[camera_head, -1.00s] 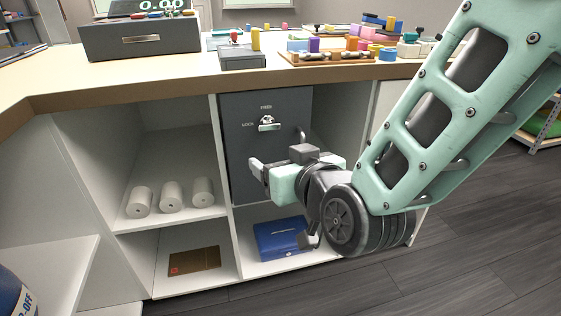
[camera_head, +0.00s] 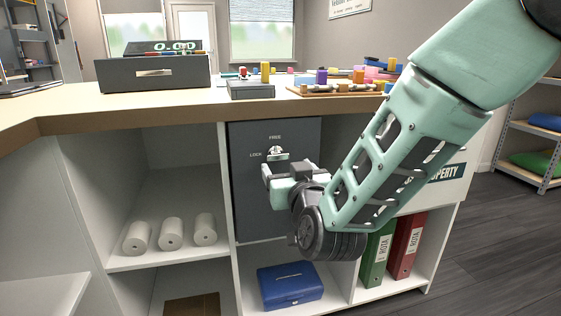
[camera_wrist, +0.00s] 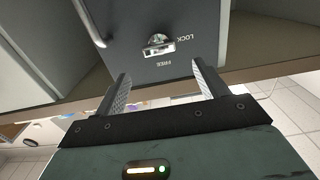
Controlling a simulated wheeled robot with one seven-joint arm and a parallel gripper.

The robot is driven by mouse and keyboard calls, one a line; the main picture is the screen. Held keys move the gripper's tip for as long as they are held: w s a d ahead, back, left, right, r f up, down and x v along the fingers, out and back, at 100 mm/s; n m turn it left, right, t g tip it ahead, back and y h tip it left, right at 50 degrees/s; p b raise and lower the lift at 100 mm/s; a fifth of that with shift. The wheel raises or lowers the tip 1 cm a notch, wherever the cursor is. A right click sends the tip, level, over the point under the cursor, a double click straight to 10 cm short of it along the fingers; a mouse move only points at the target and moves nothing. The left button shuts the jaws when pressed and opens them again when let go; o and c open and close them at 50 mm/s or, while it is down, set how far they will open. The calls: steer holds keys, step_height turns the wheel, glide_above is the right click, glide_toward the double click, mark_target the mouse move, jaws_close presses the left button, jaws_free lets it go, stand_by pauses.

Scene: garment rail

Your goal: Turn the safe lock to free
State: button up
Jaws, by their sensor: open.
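The safe (camera_head: 250,205) is a dark grey box with a door, set in the counter's middle compartment. Its small metallic lock knob (camera_head: 277,153) is high on the door, with LOCK printed to its left and FREE above it. In the wrist view the knob (camera_wrist: 158,45) appears upside down, between and beyond my fingertips; which label it points to is unclear. My gripper (camera_head: 281,170) is open and empty, in front of the safe and a little below the knob in the head view. In the wrist view, both fingers of my gripper (camera_wrist: 160,75) stand apart, not touching the knob.
The counter top (camera_head: 75,124) overhangs the safe. A door handle (camera_wrist: 94,22) shows beside the knob. White rolls (camera_head: 171,232) lie on the left shelf; a blue box (camera_head: 290,285) is below the safe. Green (camera_head: 376,255) and red (camera_head: 406,245) binders stand at right.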

mark_target(279, 155)
steer(key=x, duration=0.6)
steer(key=shift+w+b, duration=0.35)
steer(key=shift+b, duration=0.05)
steer(key=shift+f, duration=0.1)
steer(key=c, duration=1)
